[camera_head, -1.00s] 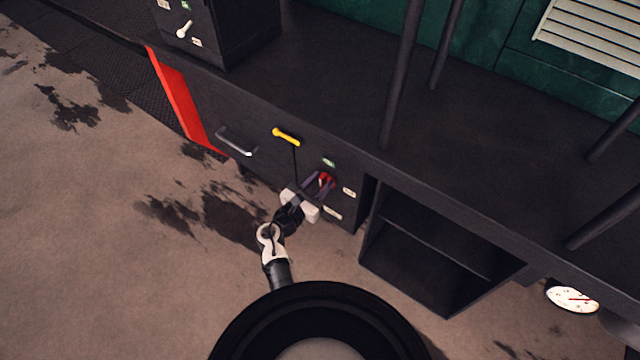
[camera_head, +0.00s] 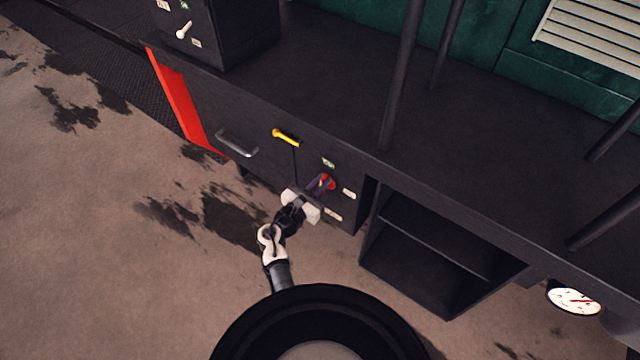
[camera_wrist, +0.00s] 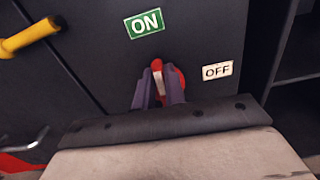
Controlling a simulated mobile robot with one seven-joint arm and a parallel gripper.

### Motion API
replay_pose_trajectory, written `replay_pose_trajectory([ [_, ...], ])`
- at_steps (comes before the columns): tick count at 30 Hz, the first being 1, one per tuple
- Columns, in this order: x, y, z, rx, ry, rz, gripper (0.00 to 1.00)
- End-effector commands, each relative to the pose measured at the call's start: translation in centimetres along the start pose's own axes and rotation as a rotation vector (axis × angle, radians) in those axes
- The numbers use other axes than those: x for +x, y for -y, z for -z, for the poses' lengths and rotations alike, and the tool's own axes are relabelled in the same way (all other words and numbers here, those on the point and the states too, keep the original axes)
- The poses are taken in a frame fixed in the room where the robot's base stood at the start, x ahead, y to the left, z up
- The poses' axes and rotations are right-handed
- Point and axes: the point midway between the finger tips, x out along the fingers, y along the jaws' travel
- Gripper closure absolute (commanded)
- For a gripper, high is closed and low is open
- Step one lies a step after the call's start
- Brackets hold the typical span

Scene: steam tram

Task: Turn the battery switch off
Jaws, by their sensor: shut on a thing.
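The red battery switch (camera_wrist: 170,80) sits on the dark cabinet front, between a green ON label (camera_wrist: 144,23) above and a white OFF label (camera_wrist: 217,70) to its right in the wrist view. Its handle, with a pale front edge, points up toward the ON label, slightly left. My gripper (camera_wrist: 158,92) has its two fingers on either side of the handle and is shut on it. In the head view the switch (camera_head: 327,181) is partly hidden by my gripper (camera_head: 321,184), and the ON label (camera_head: 328,162) shows above it.
A yellow handle (camera_head: 286,137) and a grey bar handle (camera_head: 237,143) are on the same cabinet front, to the left. An open dark shelf compartment (camera_head: 430,245) is to the right. A red panel (camera_head: 183,100) edges the cabinet's left end.

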Motion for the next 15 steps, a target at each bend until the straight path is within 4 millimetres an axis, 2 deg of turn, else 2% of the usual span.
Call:
replay_pose_trajectory([
  [15,-0.07,1.05,0.74,0.411,0.0,0.0,1.0],
])
